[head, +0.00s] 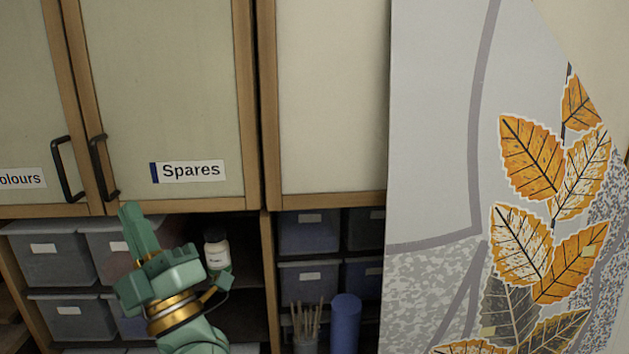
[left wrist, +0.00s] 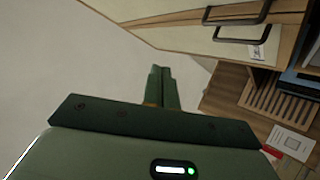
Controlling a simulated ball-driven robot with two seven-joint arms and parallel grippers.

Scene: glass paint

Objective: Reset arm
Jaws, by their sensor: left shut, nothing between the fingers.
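My left gripper (head: 135,228) is green with gold rings and is raised in front of the cabinet, at the lower left of the head view. Its fingers point up and are shut together with nothing between them. In the left wrist view the closed fingers (left wrist: 161,88) show at the middle, with empty space around them. My right gripper is in neither view.
The cabinet door labelled Spares (head: 170,100) is shut, with a black handle (head: 103,168). Below, shelves hold grey bins (head: 50,255), a small white-labelled bottle (head: 216,250), a blue cylinder (head: 345,322) and thin sticks (head: 306,322). A large leaf-patterned panel (head: 435,130) stands at right.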

